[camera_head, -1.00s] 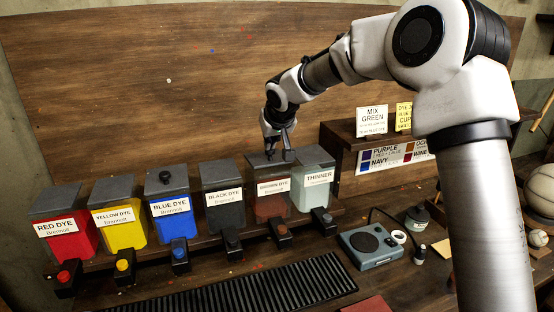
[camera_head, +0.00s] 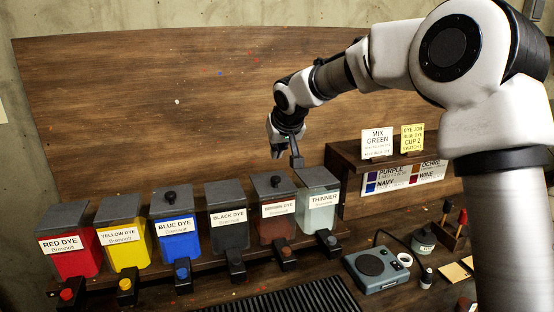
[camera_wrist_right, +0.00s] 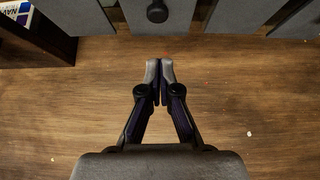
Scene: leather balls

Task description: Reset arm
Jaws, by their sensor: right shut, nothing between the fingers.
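My right gripper (camera_head: 296,163) is in the air above the back of the brown dye dispenser (camera_head: 278,207) and the thinner dispenser (camera_head: 318,205), in front of the wooden back panel. In the right wrist view its two fingers (camera_wrist_right: 160,75) are together with nothing between them. A lid with a black knob (camera_wrist_right: 157,12) lies beyond the fingertips in that view. My left gripper is not in view.
Red (camera_head: 70,252), yellow (camera_head: 124,242), blue (camera_head: 177,230) and black (camera_head: 228,220) dye dispensers stand in a row to the left. A wooden shelf (camera_head: 345,160) with sign cards is at right. A grey device (camera_head: 376,270) sits on the bench. A dark grate (camera_head: 290,302) lies in front.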

